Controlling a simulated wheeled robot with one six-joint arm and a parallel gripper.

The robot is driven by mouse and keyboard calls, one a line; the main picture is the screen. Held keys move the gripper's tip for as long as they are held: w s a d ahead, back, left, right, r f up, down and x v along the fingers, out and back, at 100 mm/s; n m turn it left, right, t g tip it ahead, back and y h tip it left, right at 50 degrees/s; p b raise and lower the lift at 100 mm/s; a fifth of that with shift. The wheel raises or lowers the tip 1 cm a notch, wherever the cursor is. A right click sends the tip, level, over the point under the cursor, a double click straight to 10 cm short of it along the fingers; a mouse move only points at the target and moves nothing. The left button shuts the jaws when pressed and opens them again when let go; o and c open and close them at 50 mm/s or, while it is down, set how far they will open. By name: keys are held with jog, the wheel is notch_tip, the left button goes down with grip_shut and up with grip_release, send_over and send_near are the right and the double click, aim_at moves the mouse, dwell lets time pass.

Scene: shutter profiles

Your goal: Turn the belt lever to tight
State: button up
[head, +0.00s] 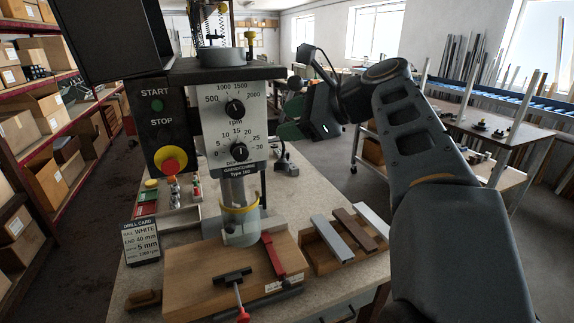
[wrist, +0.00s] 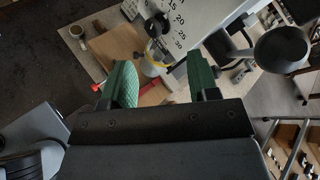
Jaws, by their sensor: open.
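The grey drill press (head: 212,132) stands ahead, with a speed dial (head: 235,108) and a depth dial (head: 239,151) on its front. A dark round knob (head: 294,82) shows just right of the head, above my gripper. In the wrist view a large dark round knob (wrist: 282,47) on a stalk stands right of my fingers. I cannot tell for sure whether either is the belt lever, and no tight marking is readable. My gripper (head: 290,120) is beside the head's right side, green-padded fingers apart and empty. The wrist view shows the gap (wrist: 161,78) between them.
A red-and-yellow stop button (head: 171,161) is on the left panel. A wooden board (head: 190,278) with a red clamp (head: 272,256) lies below the drill. Several profiles (head: 332,240) lie in a wooden tray to its right. A drill card (head: 141,242) stands left.

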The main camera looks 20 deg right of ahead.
notch_tip(320, 180, down, 8)
jog(key=s+a+n+g+h, duration=0.1)
jog(key=s+a+n+h, duration=0.1)
jog(key=n, duration=0.1)
jog(key=shift+n+g, duration=0.4)
